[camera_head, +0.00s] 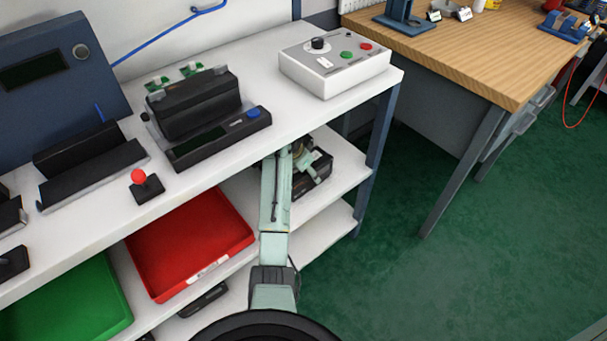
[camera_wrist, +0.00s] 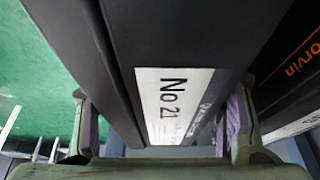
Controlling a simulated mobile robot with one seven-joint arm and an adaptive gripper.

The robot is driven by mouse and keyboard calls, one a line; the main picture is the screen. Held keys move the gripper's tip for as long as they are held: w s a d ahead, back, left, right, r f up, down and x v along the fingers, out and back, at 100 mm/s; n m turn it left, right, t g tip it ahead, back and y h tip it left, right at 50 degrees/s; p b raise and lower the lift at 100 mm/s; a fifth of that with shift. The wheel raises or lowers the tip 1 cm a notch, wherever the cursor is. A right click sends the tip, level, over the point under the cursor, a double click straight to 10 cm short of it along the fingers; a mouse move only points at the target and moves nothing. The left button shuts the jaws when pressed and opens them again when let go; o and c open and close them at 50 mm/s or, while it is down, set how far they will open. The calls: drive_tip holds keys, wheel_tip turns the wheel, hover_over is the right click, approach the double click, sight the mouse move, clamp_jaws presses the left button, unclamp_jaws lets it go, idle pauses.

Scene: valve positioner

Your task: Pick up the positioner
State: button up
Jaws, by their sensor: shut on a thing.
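In the wrist view a dark grey box-shaped unit, which I take to be the positioner (camera_wrist: 110,50), fills the middle. It has a white label printed with "No 2" and a further mark that is hard to read. My gripper (camera_wrist: 160,105) is shut on it, with one purple-padded finger on each side. In the head view my arm reaches down past the bench's front edge to the shelf below, where dark boxy shapes (camera_head: 318,168) show by my gripper (camera_head: 302,160). Which of these is the held unit I cannot tell there.
A second dark unit (camera_wrist: 295,65) with orange lettering sits close on the right in the wrist view. The white bench top (camera_head: 250,165) overhangs the shelf. A red tray (camera_head: 190,240) and green tray (camera_head: 70,305) lie left of my arm. Green floor (camera_head: 400,290) is open at right.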

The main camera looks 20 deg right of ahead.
drive_tip(key=shift+r, duration=0.15)
drive_tip(key=shift+w+r, duration=0.1)
drive_tip(key=shift+r, duration=0.3)
clamp_jaws()
drive_tip(key=shift+s+d+r+b, duration=0.15)
drive_tip(key=shift+s+r+b, duration=0.05)
drive_tip(key=shift+b, duration=0.15)
drive_tip(key=s+d+b, duration=0.1)
drive_tip(key=s+d, duration=0.2)
drive_tip(key=s, duration=0.5)
drive_tip(key=s+d+b, duration=0.1)
drive_tip(key=s+d, duration=0.2)
drive_tip(key=s, duration=0.5)
drive_tip(key=shift+s, duration=0.35)
